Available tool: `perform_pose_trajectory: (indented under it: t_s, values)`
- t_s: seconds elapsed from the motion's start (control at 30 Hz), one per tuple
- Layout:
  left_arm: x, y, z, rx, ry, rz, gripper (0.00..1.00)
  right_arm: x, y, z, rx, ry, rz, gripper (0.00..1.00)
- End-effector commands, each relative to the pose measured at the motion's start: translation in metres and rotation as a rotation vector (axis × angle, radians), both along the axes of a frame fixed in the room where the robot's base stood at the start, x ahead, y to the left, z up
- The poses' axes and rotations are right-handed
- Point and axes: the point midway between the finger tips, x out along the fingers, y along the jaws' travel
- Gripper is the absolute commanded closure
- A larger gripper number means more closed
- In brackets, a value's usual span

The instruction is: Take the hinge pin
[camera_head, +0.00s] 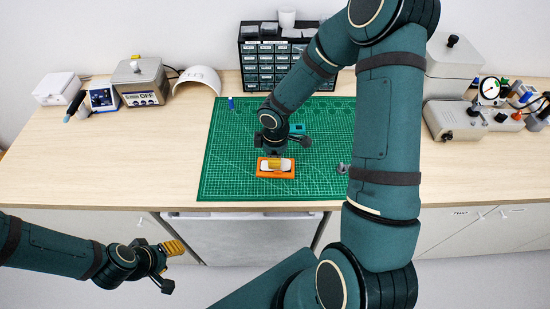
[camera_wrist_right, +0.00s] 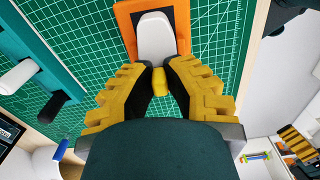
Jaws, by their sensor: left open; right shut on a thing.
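My right gripper (camera_wrist_right: 158,84) points down over the mat, its yellow fingers closed on a small rounded yellow piece (camera_wrist_right: 159,80). It looks like the hinge pin, though most of it is hidden between the fingertips. A white earpiece part (camera_wrist_right: 156,38) lies in an orange holder (camera_wrist_right: 128,22), just beyond the fingertips. In the head view the orange holder (camera_head: 262,174) sits on the green mat, with my right gripper (camera_head: 275,162) right above it. I cannot tell whether the yellow piece touches the white part. My left gripper (camera_head: 174,247) is open and empty, off the bench's front edge.
A teal tray (camera_wrist_right: 28,35) with white and black items lies behind the holder. A blue item (camera_head: 231,103) and a small grey item (camera_head: 342,168) are on the mat (camera_head: 222,165). A drawer cabinet (camera_head: 251,63) stands at the back. The mat's left part is mostly clear.

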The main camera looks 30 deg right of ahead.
Motion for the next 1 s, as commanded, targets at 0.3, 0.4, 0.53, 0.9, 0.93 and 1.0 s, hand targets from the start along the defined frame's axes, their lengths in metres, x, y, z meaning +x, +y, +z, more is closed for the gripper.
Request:
perform_pose_trajectory:
  t_s: [0.3,0.4,0.53,0.9,0.93,1.0]
  values:
    - [0.0,0.0,0.002,0.0,0.0,0.0,0.53,0.001,0.0,0.011,-0.002,-0.002,0.0,1.0]
    - [0.0,0.0,0.005,-0.001,0.0,0.0,0.53,0.001,-0.001,0.027,-0.002,-0.005,0.0,1.0]
    - [0.0,0.0,0.009,-0.001,0.0,0.0,0.53,0.001,-0.001,0.054,-0.002,-0.005,-0.001,1.0]
    - [0.0,0.0,0.015,-0.002,0.0,-0.002,0.53,0.0,0.0,0.101,-0.001,-0.001,-0.001,1.0]
    - [0.0,0.0,0.016,-0.002,0.0,-0.002,0.53,0.0,0.0,0.103,-0.001,-0.001,0.0,1.0]
    - [0.0,0.0,0.018,-0.002,0.0,-0.002,0.53,0.0,0.0,0.106,-0.001,-0.001,0.001,1.0]
